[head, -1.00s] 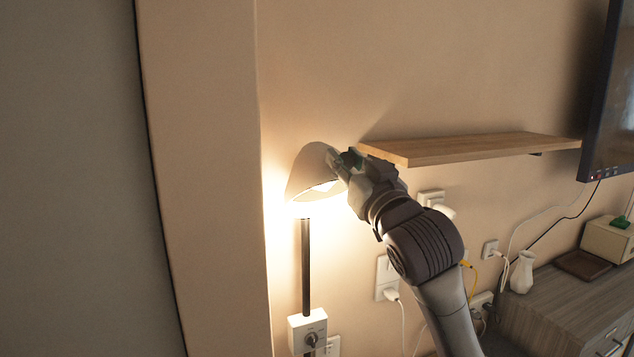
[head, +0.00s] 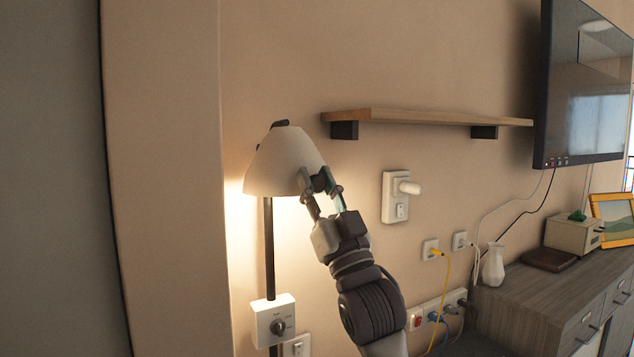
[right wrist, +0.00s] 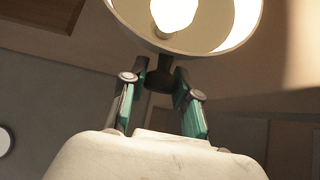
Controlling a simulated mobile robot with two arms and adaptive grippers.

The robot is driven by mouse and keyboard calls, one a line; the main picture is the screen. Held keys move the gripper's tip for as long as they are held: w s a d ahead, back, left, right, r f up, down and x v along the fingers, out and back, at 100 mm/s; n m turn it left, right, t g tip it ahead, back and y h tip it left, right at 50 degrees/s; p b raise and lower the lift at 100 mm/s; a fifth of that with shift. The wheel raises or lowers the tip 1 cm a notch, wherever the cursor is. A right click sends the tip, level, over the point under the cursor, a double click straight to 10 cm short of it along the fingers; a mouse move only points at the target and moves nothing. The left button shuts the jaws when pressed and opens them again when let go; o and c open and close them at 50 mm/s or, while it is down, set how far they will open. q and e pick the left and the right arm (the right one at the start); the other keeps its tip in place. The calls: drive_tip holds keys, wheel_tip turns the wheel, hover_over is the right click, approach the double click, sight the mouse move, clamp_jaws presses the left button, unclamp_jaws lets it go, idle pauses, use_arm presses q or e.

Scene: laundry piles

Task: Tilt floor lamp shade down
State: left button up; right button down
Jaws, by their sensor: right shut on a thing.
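The floor lamp has a white, bell-shaped shade (head: 280,160) on a dark pole (head: 269,240). In the head view the shade's mouth faces mostly down and light spills on the wall below it. The right wrist view shows the shade's rim (right wrist: 180,50) and lit bulb (right wrist: 173,14) from below. My right gripper (head: 320,182) is at the shade's right lower edge. It is shut on a dark knob (right wrist: 160,75) at the rim; its fingers also show in the right wrist view (right wrist: 161,85). My left gripper is not in view.
A wooden shelf (head: 430,117) on dark brackets is right of the shade. A wall switch plate (head: 396,197) with a white plug-in is beside my arm. A TV (head: 585,85) hangs at the right above a grey cabinet (head: 545,300). A control box (head: 273,318) is on the pole.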

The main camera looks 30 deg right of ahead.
drive_tip(key=shift+w+f+b, duration=0.25)
drive_tip(key=shift+f+b, duration=0.05)
drive_tip(key=shift+f, duration=0.55)
drive_tip(key=shift+a+f, duration=0.1)
drive_tip(key=shift+f, duration=0.05)
drive_tip(key=c, duration=0.9)
unclamp_jaws()
drive_tip(key=shift+s, duration=0.1)
drive_tip(key=v, duration=1.1)
drive_tip(key=shift+s+f, duration=0.2)
drive_tip(key=shift+s, duration=0.2)
